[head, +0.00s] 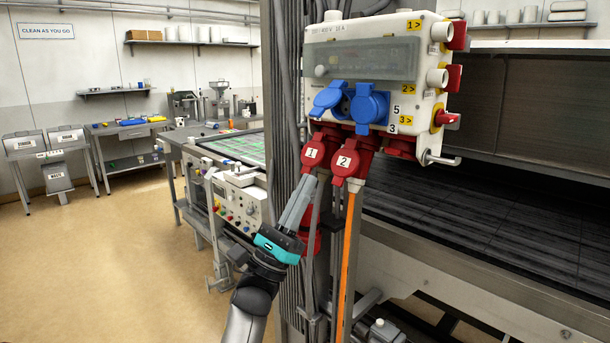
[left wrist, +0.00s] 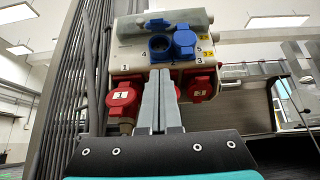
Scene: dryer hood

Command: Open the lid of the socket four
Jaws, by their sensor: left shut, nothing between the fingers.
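The white socket box (head: 370,50) hangs on a column. Its left blue socket, marked 4 in the left wrist view (left wrist: 160,46), shows a round open face there, with its blue lid (head: 329,98) raised. The right blue socket (head: 369,107), beside the number 5, has its lid down; it also shows in the left wrist view (left wrist: 185,43). My left gripper (head: 309,180) is shut and empty, pointing up just below the red socket marked 1. In the left wrist view its fingertips (left wrist: 160,74) appear below socket four. My right gripper is out of view.
Red sockets 1 (head: 312,152) and 2 (head: 347,164) hang low under the box, close to my left fingers. A control panel (head: 238,205) is to the left; the floor further left is clear.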

